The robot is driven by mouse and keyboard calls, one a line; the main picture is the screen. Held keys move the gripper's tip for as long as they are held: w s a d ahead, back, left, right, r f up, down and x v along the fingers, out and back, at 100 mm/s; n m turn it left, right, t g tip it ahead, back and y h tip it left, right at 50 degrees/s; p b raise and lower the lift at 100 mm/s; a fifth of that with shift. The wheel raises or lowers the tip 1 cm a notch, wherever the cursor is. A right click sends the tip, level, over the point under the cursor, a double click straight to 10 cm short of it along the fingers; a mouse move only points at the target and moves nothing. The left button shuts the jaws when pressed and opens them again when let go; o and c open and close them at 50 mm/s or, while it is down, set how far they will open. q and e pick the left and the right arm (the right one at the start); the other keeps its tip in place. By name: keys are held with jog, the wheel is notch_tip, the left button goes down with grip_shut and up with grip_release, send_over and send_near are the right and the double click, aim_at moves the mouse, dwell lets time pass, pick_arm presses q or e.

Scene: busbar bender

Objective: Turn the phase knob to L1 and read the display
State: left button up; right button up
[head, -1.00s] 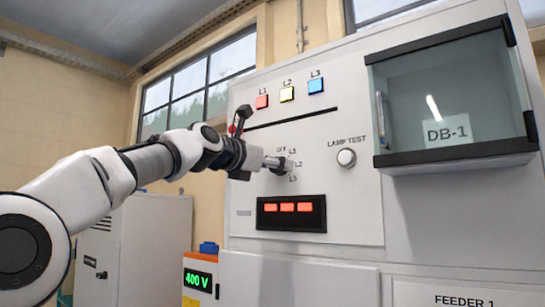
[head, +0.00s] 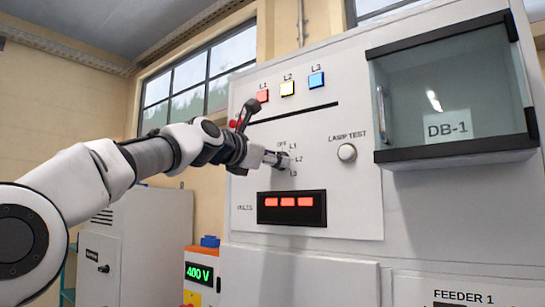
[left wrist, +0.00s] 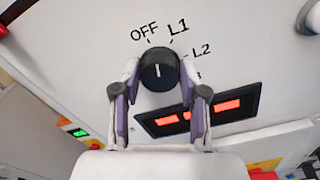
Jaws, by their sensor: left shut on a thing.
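The phase knob (left wrist: 159,69) is black and round with a short white pointer line. In the left wrist view the line stands near upright, between the OFF and L1 ticks; I cannot tell its exact setting. My left gripper (left wrist: 159,78) is shut on the knob, one finger on each side; in the head view the gripper (head: 279,160) mostly hides the knob. L3 is partly covered by a finger in the wrist view. The display (head: 292,208) below has three lit red blocks, unreadable here; it also shows in the wrist view (left wrist: 200,116). My right gripper is not in view.
A glass-fronted DB-1 box (head: 450,90) juts out at right. A green 400 V readout (head: 199,273) stands lower left.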

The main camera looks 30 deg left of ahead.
pick_arm(q)
jog(key=m, duration=0.6)
dwell(0.5)
jog(key=o, duration=1.1)
jog(key=shift+w, duration=0.1)
jog(key=shift+o, duration=0.2)
jog(key=shift+w+f, duration=0.15)
